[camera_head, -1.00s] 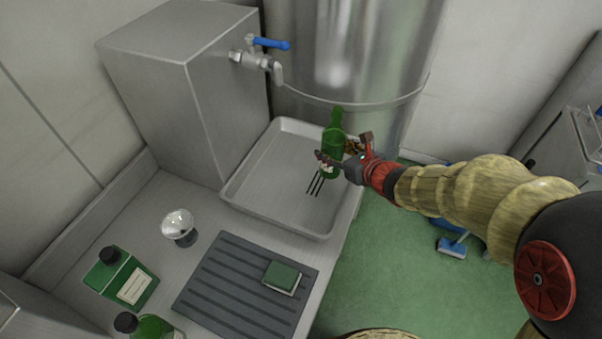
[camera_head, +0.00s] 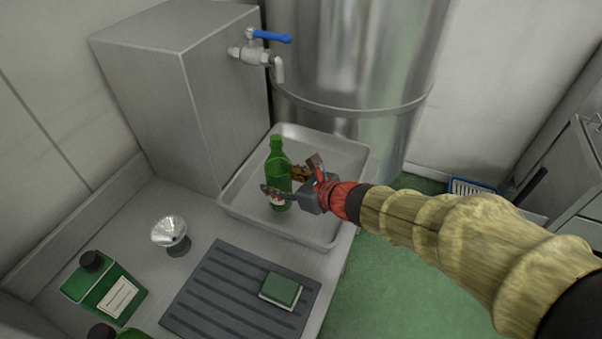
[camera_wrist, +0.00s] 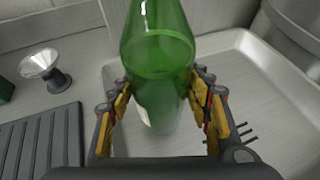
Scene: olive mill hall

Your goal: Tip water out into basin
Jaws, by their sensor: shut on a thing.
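A green glass bottle (camera_head: 278,172) with a pale label low on its side stands nearly upright in my gripper (camera_head: 290,190). In the wrist view my gripper (camera_wrist: 160,110) has its yellow-padded fingers shut on both sides of the bottle (camera_wrist: 158,70); a liquid level shows inside the glass. The bottle is over the basin, a shallow grey metal tray (camera_head: 318,238). I cannot tell whether its base touches the basin floor.
A tap with a blue lever (camera_head: 262,50) juts from a metal box left of the basin. A large steel tank (camera_head: 350,60) stands behind. A ribbed mat (camera_head: 225,290) with a green sponge (camera_head: 281,289), a metal funnel (camera_head: 170,232) and a green can (camera_head: 100,285) are on the counter.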

